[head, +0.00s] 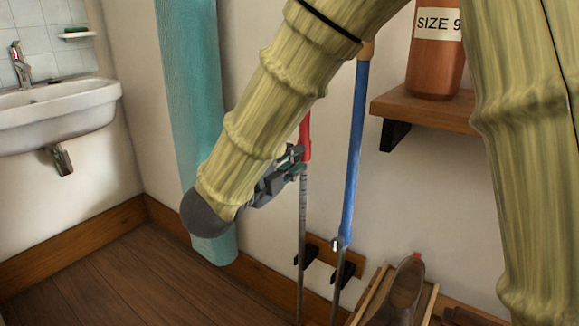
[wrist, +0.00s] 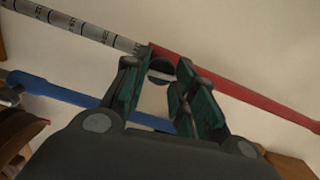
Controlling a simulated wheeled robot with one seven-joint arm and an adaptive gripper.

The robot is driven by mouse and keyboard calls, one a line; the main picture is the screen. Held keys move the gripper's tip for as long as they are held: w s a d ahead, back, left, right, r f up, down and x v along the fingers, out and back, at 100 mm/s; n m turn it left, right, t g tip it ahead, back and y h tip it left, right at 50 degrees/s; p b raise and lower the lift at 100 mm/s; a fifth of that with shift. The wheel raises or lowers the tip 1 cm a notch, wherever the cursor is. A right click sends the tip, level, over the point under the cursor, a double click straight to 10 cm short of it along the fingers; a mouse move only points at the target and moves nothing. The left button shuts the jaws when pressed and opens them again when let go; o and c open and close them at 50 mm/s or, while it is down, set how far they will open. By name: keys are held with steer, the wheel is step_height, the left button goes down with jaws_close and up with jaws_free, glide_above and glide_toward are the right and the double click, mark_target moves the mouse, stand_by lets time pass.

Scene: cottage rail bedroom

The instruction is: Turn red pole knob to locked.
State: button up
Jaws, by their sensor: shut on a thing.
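The red pole stands upright near the wall, with its red upper part (head: 305,137) above a grey graduated lower shaft (head: 302,215). In the wrist view the red part (wrist: 235,85) meets the marked grey shaft (wrist: 85,27) at the knob. The red pole knob (wrist: 161,68) is a dark round piece with a pale bar across it, between my fingertips. My gripper (head: 296,160) reaches the pole at this joint and is shut on the knob; it also shows in the wrist view (wrist: 168,72). In the head view the knob is hidden by my gripper.
A blue pole (head: 354,150) stands just right of the red one. Black wall holders (head: 343,268) are low down. A shelf (head: 425,108) holds a brown bottle (head: 435,60). A shoe (head: 403,290) sits at lower right. A teal roll (head: 195,90) and sink (head: 60,112) are left.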

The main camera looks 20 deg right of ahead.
steer(key=shift+m+b, duration=0.3)
steer(key=shift+m, duration=0.2)
steer(key=o, duration=1)
steer(key=v, duration=1.2)
